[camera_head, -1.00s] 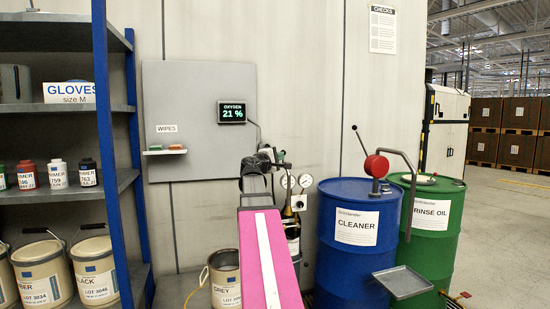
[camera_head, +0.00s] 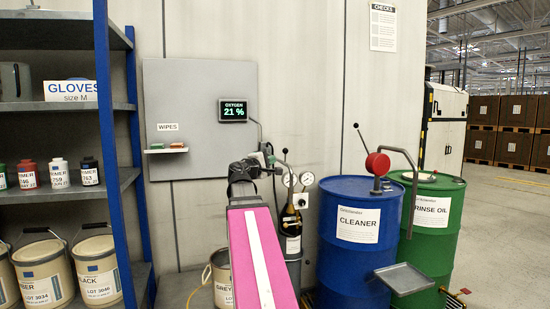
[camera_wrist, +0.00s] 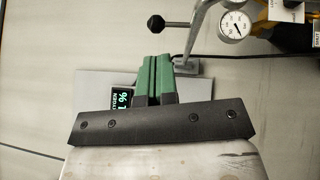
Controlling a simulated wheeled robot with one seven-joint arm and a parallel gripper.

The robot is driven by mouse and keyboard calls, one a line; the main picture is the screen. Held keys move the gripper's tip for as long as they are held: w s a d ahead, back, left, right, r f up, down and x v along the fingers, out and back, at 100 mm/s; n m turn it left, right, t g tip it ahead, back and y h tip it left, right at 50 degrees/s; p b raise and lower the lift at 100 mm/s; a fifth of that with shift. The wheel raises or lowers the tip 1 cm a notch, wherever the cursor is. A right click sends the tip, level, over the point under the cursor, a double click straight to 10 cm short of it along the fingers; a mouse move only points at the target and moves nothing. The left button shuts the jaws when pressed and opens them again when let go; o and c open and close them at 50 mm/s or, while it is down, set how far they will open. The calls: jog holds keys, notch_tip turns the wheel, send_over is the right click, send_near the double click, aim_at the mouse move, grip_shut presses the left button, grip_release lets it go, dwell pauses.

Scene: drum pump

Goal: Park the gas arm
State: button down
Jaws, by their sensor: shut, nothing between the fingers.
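A grey metal arm (camera_wrist: 196,34) runs diagonally at the upper right of the wrist view, ending in a small plate near my fingertips. A short lever with a black ball knob (camera_wrist: 155,23) stands beside it, and the knob also shows in the head view (camera_head: 285,151). I take this to be the gas arm with its lever. My gripper (camera_wrist: 157,58) has green fingers pressed together with nothing between them. Its tips are close to the plate in the picture; I cannot tell whether they touch. In the head view my gripper (camera_head: 267,150) is small and partly hidden by my wrist.
Pressure gauges (camera_head: 307,179) and a dark gas bottle (camera_head: 291,222) stand just right of my arm. A blue drum (camera_head: 335,265) and a green drum (camera_head: 440,235) are farther right. The oxygen display (camera_head: 232,111) hangs on a grey board. Shelves (camera_head: 60,107) stand left.

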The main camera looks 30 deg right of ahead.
jog(key=s+a, duration=0.2)
jog(key=a, duration=0.1)
jog(key=s+a, duration=0.1)
jog(key=shift+s+a+f, duration=0.2)
jog(key=shift+f, duration=0.2)
jog(key=w+a+f+m+g+y, duration=0.1)
jog(key=w+a+f+y, duration=0.2)
jog(key=f, duration=0.7)
jog(key=a+f+m+y, duration=0.1)
jog(key=a+f+y, duration=0.3)
jog(key=f, duration=0.6)
jog(key=w+a+f+m+g+y, duration=0.15)
jog(key=a+f, duration=0.35)
jog(key=f, duration=0.6)
jog(key=s+a+f+m+g+y, duration=0.1)
jog(key=s+a+f+y, duration=0.3)
jog(key=a+f, duration=0.6)
jog(key=s+a+f+m+g+y, duration=0.1)
jog(key=s+a+f+g+y, duration=0.2)
jog(key=a+f, duration=0.7)
notch_tip(320, 180, down, 4)
jog(key=s+y, duration=0.2)
jog(key=shift+s+f+y, duration=0.2)
jog(key=shift+s+y, duration=0.05)
jog(key=shift+y, duration=0.1)
jog(key=shift+d+g, duration=0.1)
jog(key=shift+g, duration=0.15)
